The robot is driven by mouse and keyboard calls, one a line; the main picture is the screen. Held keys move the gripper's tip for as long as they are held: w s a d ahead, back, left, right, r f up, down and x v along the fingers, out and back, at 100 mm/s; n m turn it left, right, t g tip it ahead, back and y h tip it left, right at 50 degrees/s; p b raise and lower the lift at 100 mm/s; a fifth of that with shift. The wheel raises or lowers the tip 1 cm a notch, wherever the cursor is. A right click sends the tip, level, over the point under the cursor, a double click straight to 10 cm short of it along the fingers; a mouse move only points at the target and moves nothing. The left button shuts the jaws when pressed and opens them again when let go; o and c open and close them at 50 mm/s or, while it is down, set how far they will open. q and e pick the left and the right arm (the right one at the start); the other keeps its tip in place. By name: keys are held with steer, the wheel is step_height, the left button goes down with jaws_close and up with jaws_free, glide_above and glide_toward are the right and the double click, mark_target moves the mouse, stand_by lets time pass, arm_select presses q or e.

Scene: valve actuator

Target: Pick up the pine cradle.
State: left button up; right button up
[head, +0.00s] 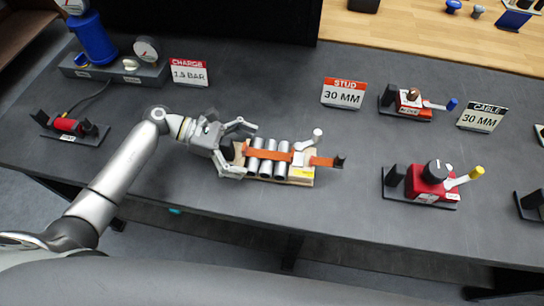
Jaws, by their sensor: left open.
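The pine cradle (301,182) is a light wooden base at the front edge of the dark table. It bears several grey cylinders (267,166) with an orange strap across them and a white-knobbed lever at its right end. My left gripper (250,150) is at the cradle's left end. Its fingers are spread open, one on the far side and one on the near side of that end. I cannot tell whether they touch it. My right gripper is not in view.
Signs reading STUD 30 MM (343,93) and CABLE 30 MM (482,118) stand behind red devices (430,182) on the right. A blue bottle (92,40) with gauges and a CHARGE sign (189,73) stand at the back left. The table's middle back is clear.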

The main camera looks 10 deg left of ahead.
arm_select(q)
steer(key=c, duration=1.2)
steer(key=shift+r, duration=0.1)
steer(key=shift+c, duration=0.7)
steer(key=shift+w+r, duration=0.1)
steer(key=shift+r, duration=0.05)
